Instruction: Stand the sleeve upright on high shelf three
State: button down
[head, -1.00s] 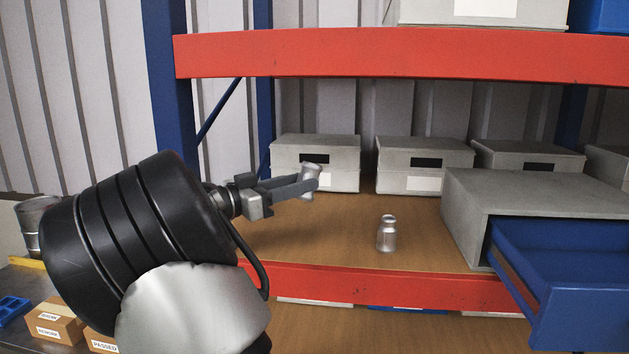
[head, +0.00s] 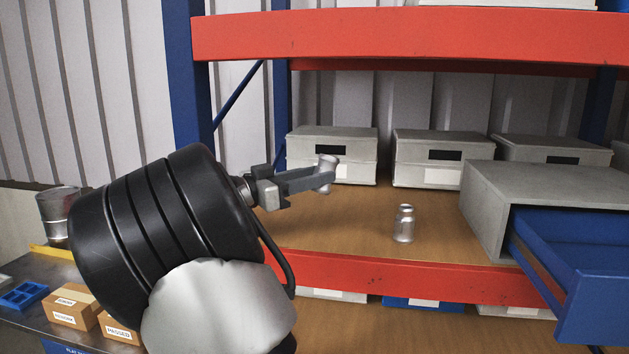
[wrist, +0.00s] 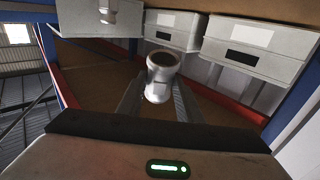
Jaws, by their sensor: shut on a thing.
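A small silvery metal sleeve (head: 327,164) is held between the fingers of my gripper (head: 318,180), above the wooden shelf board (head: 340,222). In the wrist view the sleeve (wrist: 160,80) shows its open round end, and the gripper fingers (wrist: 158,100) close on it from both sides. It looks close to upright, perhaps slightly tilted. A second, similar metal piece (head: 404,223) stands upright on the board to the right, apart from my gripper. A gap between the held sleeve and the board is hard to judge.
Lidded grey boxes (head: 333,155) line the back of the shelf. A grey cabinet (head: 485,210) with an open blue drawer (head: 585,265) stands at right. Red beams run along the front (head: 370,277) and above (head: 400,40). A blue post (head: 190,80) rises at left.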

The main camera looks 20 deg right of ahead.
jog(key=shift+f+b, duration=4.25)
jog(key=shift+b, duration=0.5)
jog(key=shift+f+b, duration=0.6)
jog(key=shift+b, duration=0.1)
jog(key=c, duration=1.2)
grip_release()
jog(key=s+a, duration=0.1)
jog(key=a, duration=0.4)
jog(key=s+a, duration=0.1)
jog(key=a, duration=0.5)
jog(key=s+a, duration=0.1)
jog(key=a, duration=0.5)
jog(key=shift+s+f+p, duration=0.25)
jog(key=shift+f+p, duration=0.05)
jog(key=shift+f, duration=0.05)
